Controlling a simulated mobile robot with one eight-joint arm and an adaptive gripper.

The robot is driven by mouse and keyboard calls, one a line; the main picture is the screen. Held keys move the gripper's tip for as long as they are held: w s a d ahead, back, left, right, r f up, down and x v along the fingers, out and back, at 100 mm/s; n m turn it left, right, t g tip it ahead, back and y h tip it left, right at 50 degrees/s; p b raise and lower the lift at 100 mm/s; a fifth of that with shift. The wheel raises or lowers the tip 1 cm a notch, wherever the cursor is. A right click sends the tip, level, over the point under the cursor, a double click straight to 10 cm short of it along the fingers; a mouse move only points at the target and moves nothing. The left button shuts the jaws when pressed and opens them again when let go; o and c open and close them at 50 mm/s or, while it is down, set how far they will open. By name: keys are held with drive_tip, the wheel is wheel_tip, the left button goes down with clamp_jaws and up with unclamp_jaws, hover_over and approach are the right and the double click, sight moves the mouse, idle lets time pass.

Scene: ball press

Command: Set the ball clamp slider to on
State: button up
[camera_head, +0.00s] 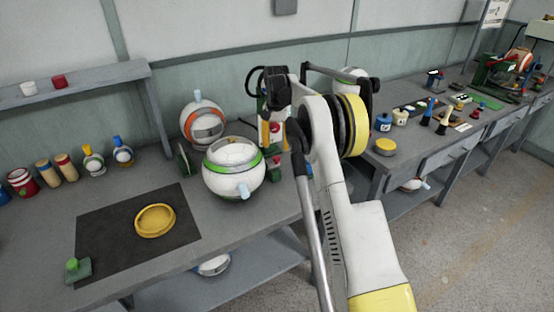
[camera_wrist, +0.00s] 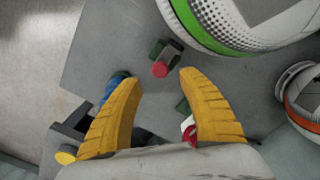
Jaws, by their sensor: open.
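A white ball with a green stripe (camera_head: 234,168) sits on the table and fills the top right of the wrist view (camera_wrist: 235,22). Beside it is a small dark green block with a red knob (camera_wrist: 160,67), which looks like the clamp slider; it also shows in the head view (camera_head: 276,161). Its on or off setting cannot be read. My gripper (camera_wrist: 158,88) is open and empty, with its yellow fingers spread above the table. The knob lies in line with the gap between the fingertips, apart from both. In the head view my arm partly hides the gripper.
A white ball with an orange ring (camera_head: 203,125) stands behind the green-striped ball. A yellow ring (camera_head: 155,220) lies on a black mat (camera_head: 105,245) at left, with a green block (camera_head: 77,268) at its corner. A second table (camera_head: 430,135) at right holds several small items.

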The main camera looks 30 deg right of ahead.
sight(277, 157)
wheel_tip(277, 157, down, 6)
drive_tip(key=shift+r+b, duration=0.1)
drive_tip(key=shift+b, duration=0.75)
